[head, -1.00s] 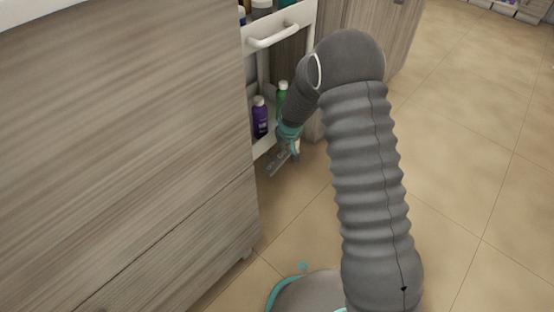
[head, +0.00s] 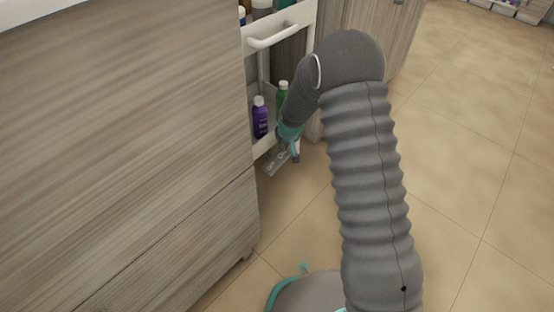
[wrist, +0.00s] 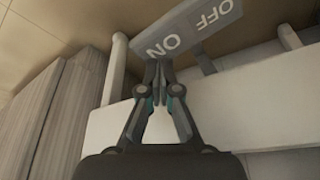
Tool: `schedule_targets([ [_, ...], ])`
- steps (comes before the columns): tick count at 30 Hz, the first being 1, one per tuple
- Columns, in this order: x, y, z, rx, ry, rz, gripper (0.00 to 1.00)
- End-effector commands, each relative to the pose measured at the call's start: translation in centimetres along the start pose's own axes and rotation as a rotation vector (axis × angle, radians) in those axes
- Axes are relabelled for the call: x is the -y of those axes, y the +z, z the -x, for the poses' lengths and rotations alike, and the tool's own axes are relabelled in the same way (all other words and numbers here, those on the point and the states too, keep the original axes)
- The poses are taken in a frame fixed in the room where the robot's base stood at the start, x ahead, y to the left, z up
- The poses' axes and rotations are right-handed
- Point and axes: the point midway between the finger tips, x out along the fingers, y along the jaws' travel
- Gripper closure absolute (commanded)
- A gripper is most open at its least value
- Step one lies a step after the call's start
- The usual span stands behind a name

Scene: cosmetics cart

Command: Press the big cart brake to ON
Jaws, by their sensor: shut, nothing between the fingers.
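The cart brake (wrist: 190,27) is a grey plate lettered OFF and ON, tilted in the wrist view. Its ON end is the nearer one, at my fingertips. In the head view the brake (head: 276,163) sticks out low beside the white cart (head: 308,28). My gripper (wrist: 158,72) is shut and empty, with its tips at the ON edge. They seem to touch the plate or nearly so; I cannot tell which. In the head view my gripper (head: 291,153) is partly hidden by its own wrist, just above and right of the brake.
A purple bottle (head: 260,118) and a green bottle (head: 282,98) stand on the cart's lower shelf, close to my wrist. A wood-grain cabinet (head: 130,130) fills the left. The tiled floor (head: 475,150) at the right is clear.

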Motion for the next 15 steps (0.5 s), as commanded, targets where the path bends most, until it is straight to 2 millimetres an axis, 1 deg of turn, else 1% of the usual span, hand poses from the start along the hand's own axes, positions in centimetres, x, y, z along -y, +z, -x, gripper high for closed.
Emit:
schedule_targets([
  [15, 0.01, 0.22, -0.59, 0.001, 0.0, 0.0, 1.0],
])
